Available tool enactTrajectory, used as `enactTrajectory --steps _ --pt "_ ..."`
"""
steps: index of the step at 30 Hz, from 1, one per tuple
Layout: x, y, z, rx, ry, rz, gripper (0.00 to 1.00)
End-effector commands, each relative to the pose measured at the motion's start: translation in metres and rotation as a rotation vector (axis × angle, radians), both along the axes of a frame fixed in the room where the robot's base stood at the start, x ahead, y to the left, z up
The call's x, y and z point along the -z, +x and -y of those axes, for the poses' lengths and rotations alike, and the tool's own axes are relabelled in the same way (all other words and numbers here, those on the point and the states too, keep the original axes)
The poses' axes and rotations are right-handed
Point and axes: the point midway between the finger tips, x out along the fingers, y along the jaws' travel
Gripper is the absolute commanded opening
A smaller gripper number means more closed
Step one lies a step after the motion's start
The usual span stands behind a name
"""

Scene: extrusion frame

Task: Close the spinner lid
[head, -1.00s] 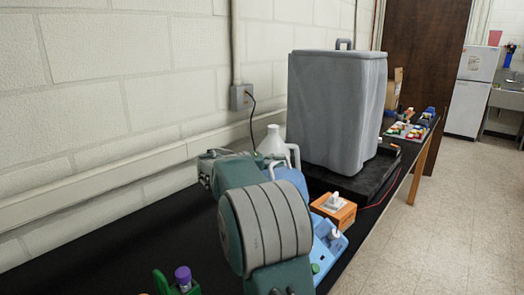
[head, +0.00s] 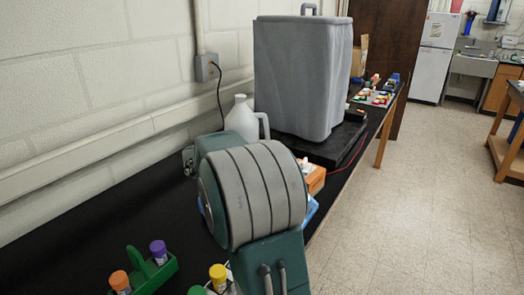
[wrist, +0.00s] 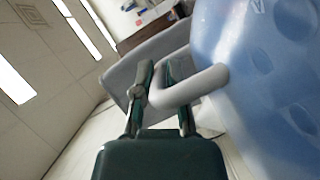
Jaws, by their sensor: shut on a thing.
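The blue spinner lid (wrist: 265,75) fills the right side of the wrist view. A pale grey loop handle (wrist: 205,85) sticks out from it. My gripper (wrist: 160,75) is shut on this handle, with its bend between the fingers. In the head view my arm hides the gripper and the lid. Only a small part of the light blue spinner body (head: 312,210) shows there, to the right of my arm. How far the lid stands open cannot be told.
A white jug (head: 241,118) stands behind my arm. An orange block (head: 316,180) sits by the spinner. A green rack (head: 150,270) with capped tubes is at the front. Floor at right is clear.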

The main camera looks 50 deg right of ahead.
Motion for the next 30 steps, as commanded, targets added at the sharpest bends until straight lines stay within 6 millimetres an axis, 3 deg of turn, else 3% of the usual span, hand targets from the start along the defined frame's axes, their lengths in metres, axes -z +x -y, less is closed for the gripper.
enactTrajectory --steps 4,6,7,23,30 --pt "0.008 -0.002 0.000 0.006 0.015 -0.011 0.00" --pt "0.009 -0.002 0.000 0.007 0.015 -0.012 0.39" --pt "0.009 -0.002 0.000 0.007 0.015 -0.012 0.51" --pt "0.004 -0.001 -0.002 0.003 0.008 -0.006 0.51" --pt "-0.003 0.006 -0.036 -0.001 0.008 -0.006 0.51"
